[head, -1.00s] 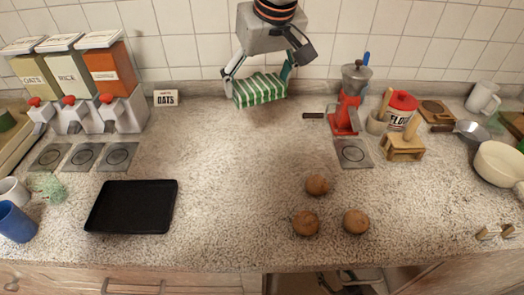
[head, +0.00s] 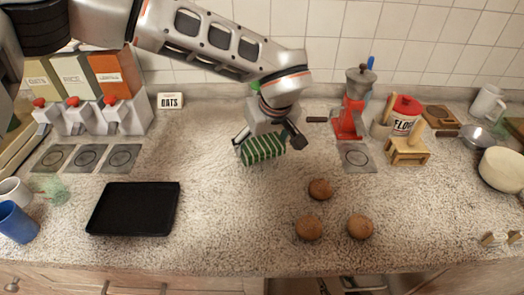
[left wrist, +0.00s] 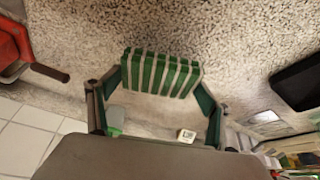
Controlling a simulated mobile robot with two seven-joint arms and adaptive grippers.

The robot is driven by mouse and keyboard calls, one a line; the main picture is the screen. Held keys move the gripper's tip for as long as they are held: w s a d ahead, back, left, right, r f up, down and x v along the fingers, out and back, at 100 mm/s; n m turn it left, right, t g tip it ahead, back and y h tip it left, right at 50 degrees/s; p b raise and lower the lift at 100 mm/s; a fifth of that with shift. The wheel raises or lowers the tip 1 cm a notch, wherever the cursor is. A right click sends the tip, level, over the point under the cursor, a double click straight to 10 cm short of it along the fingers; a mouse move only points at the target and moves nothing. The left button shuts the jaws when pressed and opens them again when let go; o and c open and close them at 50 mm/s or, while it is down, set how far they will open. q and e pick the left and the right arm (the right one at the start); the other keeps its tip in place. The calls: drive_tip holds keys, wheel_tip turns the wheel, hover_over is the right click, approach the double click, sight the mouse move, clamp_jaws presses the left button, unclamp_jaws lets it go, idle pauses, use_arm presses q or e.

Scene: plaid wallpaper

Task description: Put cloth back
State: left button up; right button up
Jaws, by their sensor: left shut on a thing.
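A green-and-white striped cloth (head: 263,149), folded into a block, is held by my left gripper (head: 266,143) over the back middle of the counter. In the left wrist view the cloth (left wrist: 161,74) sits between the two fingertips of my left gripper (left wrist: 160,82), which are shut on its ends. I cannot tell whether the cloth's underside touches the counter. My right gripper is not in view.
The counter (head: 225,205) is clear around the cloth. A black tray (head: 133,209) lies front left, and several brown round items, one of them (head: 320,189), lie front right. A red grinder (head: 349,118) stands right; dispensers (head: 90,112) stand back left.

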sight(263, 148)
use_arm(q)
drive_tip(key=shift+f, duration=1.65)
drive_tip(key=shift+f, duration=0.15)
drive_tip(key=o, duration=1.1)
drive_tip(key=shift+c, duration=0.2)
drive_tip(key=shift+r, duration=0.4)
drive_tip(key=v, duration=1.1)
drive_tip(key=shift+s+r, duration=0.2)
drive_tip(key=shift+r, duration=0.1)
